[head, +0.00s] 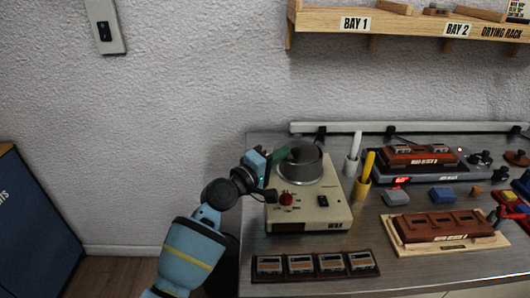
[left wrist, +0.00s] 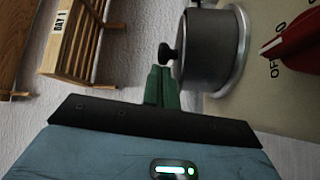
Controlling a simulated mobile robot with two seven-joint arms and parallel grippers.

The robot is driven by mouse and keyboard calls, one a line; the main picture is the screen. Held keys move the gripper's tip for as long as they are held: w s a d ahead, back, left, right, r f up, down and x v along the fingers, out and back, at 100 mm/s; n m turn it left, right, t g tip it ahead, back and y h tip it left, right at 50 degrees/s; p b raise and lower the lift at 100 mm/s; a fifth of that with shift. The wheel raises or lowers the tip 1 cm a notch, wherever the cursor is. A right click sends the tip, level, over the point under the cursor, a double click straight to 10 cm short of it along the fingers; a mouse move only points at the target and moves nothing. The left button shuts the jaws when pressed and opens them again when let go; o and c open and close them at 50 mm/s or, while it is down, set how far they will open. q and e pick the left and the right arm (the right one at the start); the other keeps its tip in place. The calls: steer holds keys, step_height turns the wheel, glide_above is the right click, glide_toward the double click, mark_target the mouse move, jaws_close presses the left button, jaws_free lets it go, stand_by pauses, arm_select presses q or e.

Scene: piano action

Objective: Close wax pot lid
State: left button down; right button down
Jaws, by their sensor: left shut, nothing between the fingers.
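The wax pot (head: 301,171) is a dark grey cylinder on a beige heater box (head: 311,211) at the left end of the bench. In the left wrist view the pot (left wrist: 212,50) lies sideways in the picture, its top facing left. A black lid knob (left wrist: 167,53) stands out from that top, and the lid appears to lie flat across the pot. The lid's seam is too dark to make out. My left gripper (head: 279,154) is at the pot's upper left side. Its green fingers (left wrist: 162,87) are shut and empty, close beside the knob; contact cannot be told.
A red knob (head: 286,198) and black switch (head: 323,201) are on the heater box. White (head: 354,148) and yellow (head: 366,168) sticks stand in holders to its right. Several small blocks (head: 315,264) line the front. A drying rack (head: 410,24) hangs above.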

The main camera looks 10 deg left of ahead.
arm_select(q)
steer(key=shift+s+d, duration=0.15)
steer(key=shift+d, duration=1.2)
steer(key=shift+s+d, duration=0.15)
steer(key=shift+d, duration=0.15)
steer(key=shift+d, duration=0.2)
steer(key=shift+s+r, duration=0.1)
